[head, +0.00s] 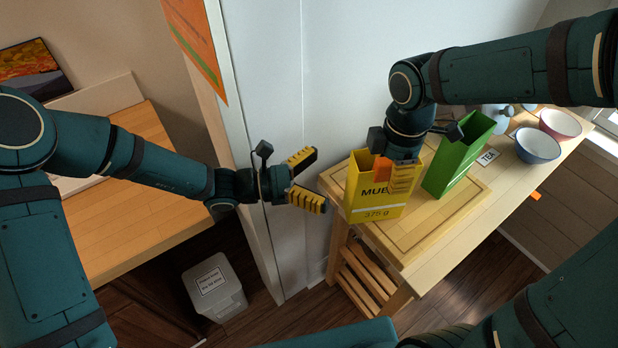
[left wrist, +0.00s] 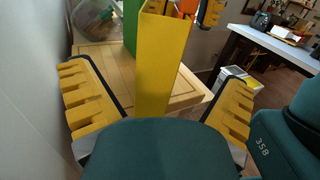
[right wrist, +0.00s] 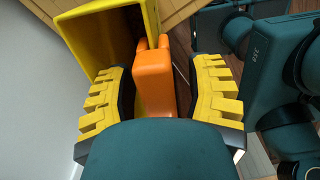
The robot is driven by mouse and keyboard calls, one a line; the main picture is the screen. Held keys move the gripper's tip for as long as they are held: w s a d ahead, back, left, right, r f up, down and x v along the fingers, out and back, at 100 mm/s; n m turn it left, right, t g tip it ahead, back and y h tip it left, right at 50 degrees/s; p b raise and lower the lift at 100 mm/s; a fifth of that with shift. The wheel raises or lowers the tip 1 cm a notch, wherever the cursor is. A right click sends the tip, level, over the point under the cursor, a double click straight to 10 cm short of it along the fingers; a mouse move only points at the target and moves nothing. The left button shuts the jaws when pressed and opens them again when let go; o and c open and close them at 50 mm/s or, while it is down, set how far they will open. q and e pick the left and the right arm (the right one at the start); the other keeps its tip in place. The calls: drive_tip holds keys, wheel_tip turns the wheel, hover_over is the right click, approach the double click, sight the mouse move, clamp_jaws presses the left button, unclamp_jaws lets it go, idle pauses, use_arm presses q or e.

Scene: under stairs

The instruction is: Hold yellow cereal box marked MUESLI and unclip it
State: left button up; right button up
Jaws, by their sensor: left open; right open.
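The yellow cereal box (head: 377,195), lettered "MUE…" and "375 g", stands upright and open-topped on a wooden board. An orange clip (head: 382,168) sits on its top edge; in the right wrist view the clip (right wrist: 154,80) shows against the box wall (right wrist: 97,42). My right gripper (head: 402,175) is open above the box's right side, its fingers on either side of the clip. My left gripper (head: 308,180) is open and empty, left of the box and apart from it. In the left wrist view the box (left wrist: 160,60) stands beyond the open fingers.
A green open box (head: 458,155) stands right of the yellow one on the board (head: 440,225). A TEA label (head: 487,158), a blue bowl (head: 538,145) and a pink-rimmed bowl (head: 560,124) are further right. A white bin (head: 214,287) stands on the floor, left.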

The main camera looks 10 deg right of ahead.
sight(352, 177)
use_arm(q)
drive_tip(key=d, duration=0.9)
drive_tip(key=shift+s+d, duration=0.25)
drive_tip(key=shift+s, duration=0.1)
drive_tip(key=c, duration=1.3)
drive_tip(key=shift+f, duration=0.1)
drive_tip(key=shift+c, duration=0.3)
drive_tip(key=shift+a+f, duration=0.15)
drive_tip(key=shift+f, duration=0.15)
idle(0.3)
use_arm(e)
drive_tip(key=shift+s, duration=0.1)
clamp_jaws()
